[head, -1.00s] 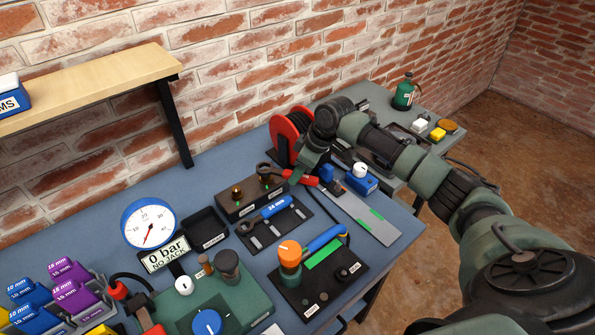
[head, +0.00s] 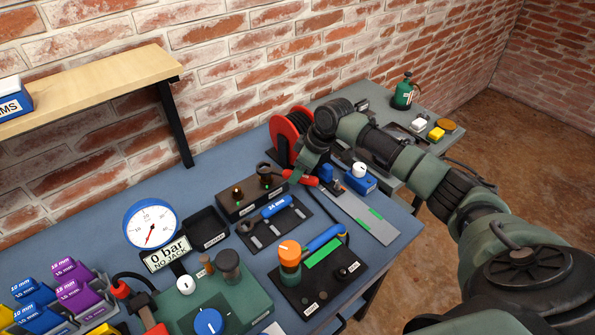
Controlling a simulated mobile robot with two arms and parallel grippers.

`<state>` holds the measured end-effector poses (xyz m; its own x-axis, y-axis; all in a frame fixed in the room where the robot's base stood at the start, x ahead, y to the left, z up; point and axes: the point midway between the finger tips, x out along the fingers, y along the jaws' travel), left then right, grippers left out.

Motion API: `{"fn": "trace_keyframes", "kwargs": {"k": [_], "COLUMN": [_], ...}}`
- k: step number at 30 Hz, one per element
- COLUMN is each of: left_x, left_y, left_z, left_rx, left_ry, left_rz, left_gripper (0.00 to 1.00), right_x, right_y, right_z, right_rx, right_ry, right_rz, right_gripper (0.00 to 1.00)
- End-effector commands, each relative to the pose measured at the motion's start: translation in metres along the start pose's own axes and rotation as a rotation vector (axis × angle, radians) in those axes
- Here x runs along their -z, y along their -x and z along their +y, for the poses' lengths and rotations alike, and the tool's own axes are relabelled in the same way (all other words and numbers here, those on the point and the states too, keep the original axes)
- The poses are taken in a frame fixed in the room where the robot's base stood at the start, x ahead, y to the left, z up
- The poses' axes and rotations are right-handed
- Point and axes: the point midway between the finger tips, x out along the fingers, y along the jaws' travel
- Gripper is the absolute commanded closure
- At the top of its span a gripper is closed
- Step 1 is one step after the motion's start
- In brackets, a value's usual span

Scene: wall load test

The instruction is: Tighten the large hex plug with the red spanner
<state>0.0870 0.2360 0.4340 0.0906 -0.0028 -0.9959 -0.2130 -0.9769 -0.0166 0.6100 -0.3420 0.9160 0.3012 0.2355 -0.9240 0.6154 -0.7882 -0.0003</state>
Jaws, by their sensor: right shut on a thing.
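The red spanner (head: 300,180) has a red handle and a dark ring-shaped head. My right gripper (head: 312,172) is shut on its handle, above the back of the bench. The spanner's head is at the right-hand plug (head: 266,180) on a brown block (head: 249,199); I cannot tell whether it is seated around the plug or just above it. A second plug (head: 238,193) stands on the left of the block. Which plug is the large one is too small to tell. My left gripper is not in view.
A blue 24 mm spanner (head: 276,206) lies on a dark holder in front of the block. A red reel (head: 289,137) stands close behind my right gripper. A blue box with a white knob (head: 359,171) is to the right. A gauge (head: 150,223) stands at the left.

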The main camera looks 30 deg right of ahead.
Motion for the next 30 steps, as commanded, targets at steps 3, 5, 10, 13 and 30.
{"fn": "trace_keyframes", "kwargs": {"k": [3,5,10,13,30], "left_x": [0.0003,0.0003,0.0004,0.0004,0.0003], "left_y": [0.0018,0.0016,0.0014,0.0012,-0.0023], "left_z": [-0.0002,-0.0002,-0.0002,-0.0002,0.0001], "left_rx": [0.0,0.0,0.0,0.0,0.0], "left_ry": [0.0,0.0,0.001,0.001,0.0], "left_rz": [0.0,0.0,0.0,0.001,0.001], "left_gripper": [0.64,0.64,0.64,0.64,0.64], "right_x": [0.0007,0.0006,0.0005,0.0004,-0.0028], "right_y": [0.0007,0.0004,0.0003,0.0,-0.0075], "right_z": [0.0001,0.0001,0.0001,0.0,-0.0001], "right_rx": [0.0,0.0,0.0,0.0,0.0], "right_ry": [0.0,0.0,0.0,0.0,0.001], "right_rz": [0.001,0.001,0.001,0.001,0.001], "right_gripper": [1.0,1.0,1.0,1.0,1.0]}}
